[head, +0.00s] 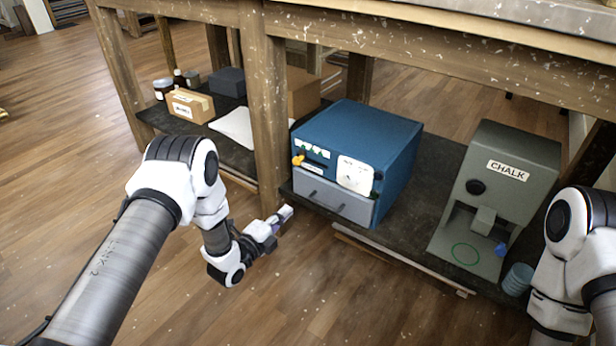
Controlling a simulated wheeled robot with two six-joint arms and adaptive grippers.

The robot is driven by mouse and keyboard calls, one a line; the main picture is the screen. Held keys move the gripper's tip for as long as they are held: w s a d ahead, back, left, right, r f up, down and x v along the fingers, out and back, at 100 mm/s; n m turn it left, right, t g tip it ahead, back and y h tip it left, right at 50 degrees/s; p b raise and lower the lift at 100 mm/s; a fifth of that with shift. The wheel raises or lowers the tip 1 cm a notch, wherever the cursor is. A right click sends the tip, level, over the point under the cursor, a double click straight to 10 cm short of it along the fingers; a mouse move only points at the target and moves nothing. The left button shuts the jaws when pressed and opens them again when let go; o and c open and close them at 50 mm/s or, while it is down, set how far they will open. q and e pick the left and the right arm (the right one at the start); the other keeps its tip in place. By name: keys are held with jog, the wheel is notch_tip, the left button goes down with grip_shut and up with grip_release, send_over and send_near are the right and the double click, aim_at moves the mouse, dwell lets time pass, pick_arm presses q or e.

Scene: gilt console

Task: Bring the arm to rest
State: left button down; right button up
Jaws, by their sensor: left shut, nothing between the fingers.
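My left arm (125,250) comes in from the left and bends down at the elbow. My left gripper (287,213) is shut and empty. In the picture it lies just left of the front lower corner of a blue box-like device (385,140). I cannot tell whether it touches the shelf edge. My right arm (575,235) shows at the right edge, its links hanging down. The right gripper is out of the frame.
The blue device, with a grey drawer (335,200), stands on the dark lower shelf (418,215). A cardboard box (190,106) sits left of a wooden post (264,120). The floor in front is clear.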

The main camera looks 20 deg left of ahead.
pick_arm(q)
jog(key=s+a+f+n+g+y+p, duration=0.1)
jog(key=s+f+n+g+y, duration=0.15)
jog(key=s+n+g, duration=0.75)
jog(key=s+a+f+n+g+y+p, duration=0.15)
jog(key=s+f+n, duration=0.25)
jog(key=s, duration=1.2)
jog(key=s+f+n+g+y+p, duration=0.1)
jog(key=s+f+n+g+y, duration=0.15)
jog(key=s+n+g, duration=0.8)
jog(key=s+r+m+t+p, duration=0.2)
jog(key=r+t+p, duration=0.3)
jog(key=r+p, duration=3.2)
jog(key=shift+s+d+p, duration=0.15)
jog(key=shift+s+p, duration=0.25)
jog(key=shift+s, duration=0.1)
